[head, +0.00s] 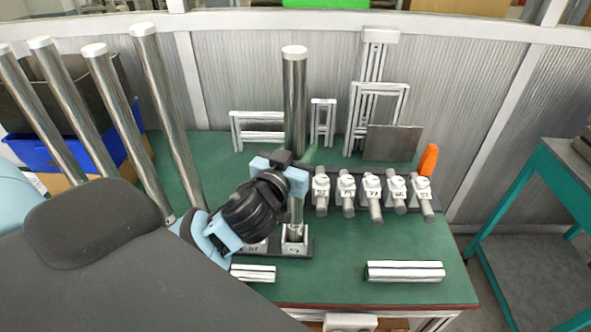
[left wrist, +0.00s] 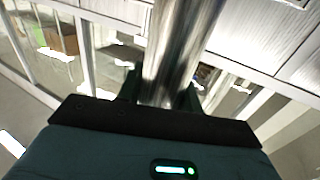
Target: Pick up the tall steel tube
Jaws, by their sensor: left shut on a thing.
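A tall steel tube (head: 294,100) with a white cap stands upright near the middle of the green table in the head view. My left gripper (head: 294,178) is shut around it, low on its length. The tube also fills the upper middle of the left wrist view (left wrist: 178,50), between the dark fingers. Below the gripper, the tube's lower end meets a small clamp block (head: 296,238) on a dark base; the gripper hides part of it, and I cannot tell whether it is clear of the block. My right gripper is in neither view.
Several tall capped steel tubes (head: 165,110) stand at the left. A row of numbered clamps with short rods (head: 372,186) lies right of the gripper, near an orange object (head: 428,160). White frames (head: 375,100) stand behind. Profile pieces (head: 404,271) lie at the front.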

